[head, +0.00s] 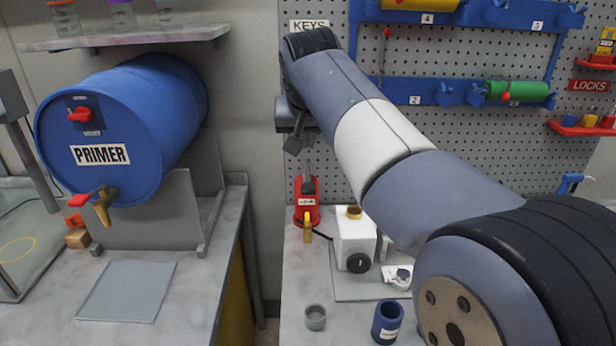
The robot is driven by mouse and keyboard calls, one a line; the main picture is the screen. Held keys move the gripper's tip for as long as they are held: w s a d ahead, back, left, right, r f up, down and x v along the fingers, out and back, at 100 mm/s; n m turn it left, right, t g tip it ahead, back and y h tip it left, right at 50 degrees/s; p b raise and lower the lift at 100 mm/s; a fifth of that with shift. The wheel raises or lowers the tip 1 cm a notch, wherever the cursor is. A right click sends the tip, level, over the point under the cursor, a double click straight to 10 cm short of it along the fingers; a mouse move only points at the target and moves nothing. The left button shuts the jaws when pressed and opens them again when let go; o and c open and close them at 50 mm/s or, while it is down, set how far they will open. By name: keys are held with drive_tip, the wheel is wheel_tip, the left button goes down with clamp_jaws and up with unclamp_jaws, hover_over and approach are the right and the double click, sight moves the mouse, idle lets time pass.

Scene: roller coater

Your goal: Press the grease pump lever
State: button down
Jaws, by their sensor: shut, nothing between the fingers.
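A small red device (306,213) with a white label stands at the back left of the right-hand bench and looks like the grease pump. A dark upright part rises from its top, and a yellow piece (308,230) sits at its front. Which part is the lever is not clear, as my arm partly covers the space above. My gripper (293,146) hangs just above and slightly left of the red device, pointing down. It looks shut and empty, and a gap seems to separate it from the device.
A white box (354,238) with a brass cap and black knob stands right of the red device. A grey cup (315,317) and blue cup (387,322) are in front. A pegboard (440,140) is behind. A blue PRIMER drum (125,125) is left, across a gap between benches.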

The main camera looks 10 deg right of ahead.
drive_tip(key=p, duration=0.1)
hover_over(307, 185)
drive_tip(key=s, duration=0.2)
wheel_tip(307, 185, down, 7)
drive_tip(key=shift+a+f, duration=0.15)
drive_tip(key=shift+f, duration=0.05)
wheel_tip(307, 185, down, 3)
drive_tip(key=shift+f, duration=0.8)
drive_tip(key=shift+s, duration=0.1)
